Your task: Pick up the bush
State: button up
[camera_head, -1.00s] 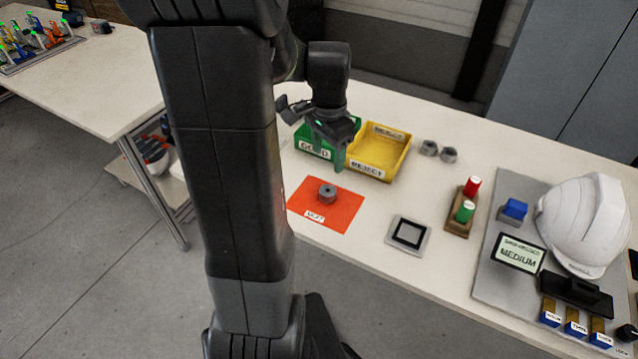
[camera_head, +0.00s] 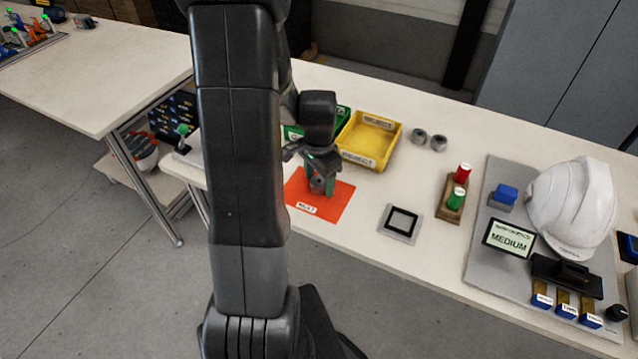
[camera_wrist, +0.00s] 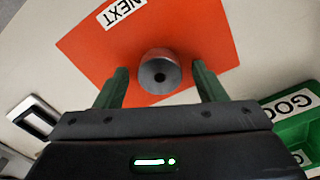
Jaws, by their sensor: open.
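The bush is a short grey cylinder with a dark central hole. It stands on the orange mat (camera_head: 333,207) labelled NEXT; in the wrist view the bush (camera_wrist: 159,73) lies between and just ahead of the two green fingertips. My gripper (camera_head: 319,184) is low over the mat, with its fingers open around the bush (camera_head: 318,185), which they partly hide in the head view. In the wrist view my gripper (camera_wrist: 155,85) shows a gap on both sides of the bush.
A green GOOD bin (camera_head: 293,131) and a yellow REJECT bin (camera_head: 371,134) stand behind the mat. Two grey bushes (camera_head: 429,140) stand right of the bins.

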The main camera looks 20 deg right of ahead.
jog(key=c, duration=0.9)
jog(key=shift+r, duration=0.1)
